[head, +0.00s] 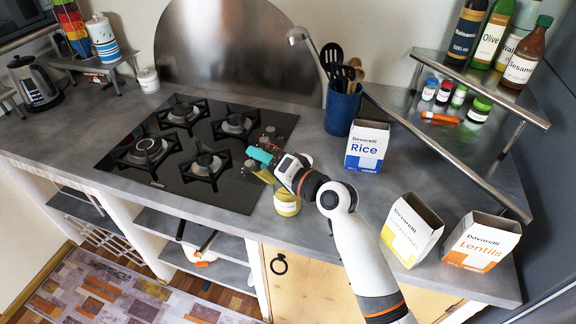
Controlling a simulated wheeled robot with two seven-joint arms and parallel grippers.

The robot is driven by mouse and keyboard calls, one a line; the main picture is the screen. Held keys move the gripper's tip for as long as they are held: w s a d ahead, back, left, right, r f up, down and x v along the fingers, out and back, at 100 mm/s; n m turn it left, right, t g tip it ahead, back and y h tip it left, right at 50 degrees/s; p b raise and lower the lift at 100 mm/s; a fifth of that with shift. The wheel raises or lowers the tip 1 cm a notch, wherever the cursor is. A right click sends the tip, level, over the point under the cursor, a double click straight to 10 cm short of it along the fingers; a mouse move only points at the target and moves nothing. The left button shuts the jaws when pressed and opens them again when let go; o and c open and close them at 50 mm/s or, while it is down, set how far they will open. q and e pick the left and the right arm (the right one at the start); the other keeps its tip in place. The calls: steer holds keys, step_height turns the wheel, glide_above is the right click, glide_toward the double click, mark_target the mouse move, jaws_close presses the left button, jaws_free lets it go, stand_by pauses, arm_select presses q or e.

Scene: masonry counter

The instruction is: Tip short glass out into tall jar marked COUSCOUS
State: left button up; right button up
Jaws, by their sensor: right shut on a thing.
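My right gripper (265,164) comes in from the lower right and is over the right front edge of the hob. Its teal finger shows on the upper side. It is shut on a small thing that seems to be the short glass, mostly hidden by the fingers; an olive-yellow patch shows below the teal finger. A clear jar (287,205) with yellowish contents and a pale label stands upright on the counter just below the gripper. Its label is too small to read and the wrist partly covers its top. My left gripper is not in view.
A black hob (225,190) lies left of the gripper. A Rice carton (367,147), a yellow-labelled white carton (410,230) and a Lentils carton (480,243) stand to the right. A blue utensil pot (341,113) is behind. A metal shelf (480,85) holds bottles. The counter's front edge is close to the jar.

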steer(key=shift+f+m, duration=0.15)
steer(key=shift+m, duration=0.35)
steer(key=shift+w+d+r+m+p, duration=0.2)
steer(key=shift+r+m+p, duration=0.25)
steer(key=shift+m+p, duration=0.4)
stand_by(0.6)
steer(key=shift+w+d+f+m+g+p, duration=0.1)
steer(key=shift+w+f+m+g+p, duration=0.1)
steer(key=shift+f+m+g+p, duration=0.35)
stand_by(1.2)
steer(key=shift+r+m+t, duration=0.25)
steer(key=shift+r+m, duration=0.05)
stand_by(0.4)
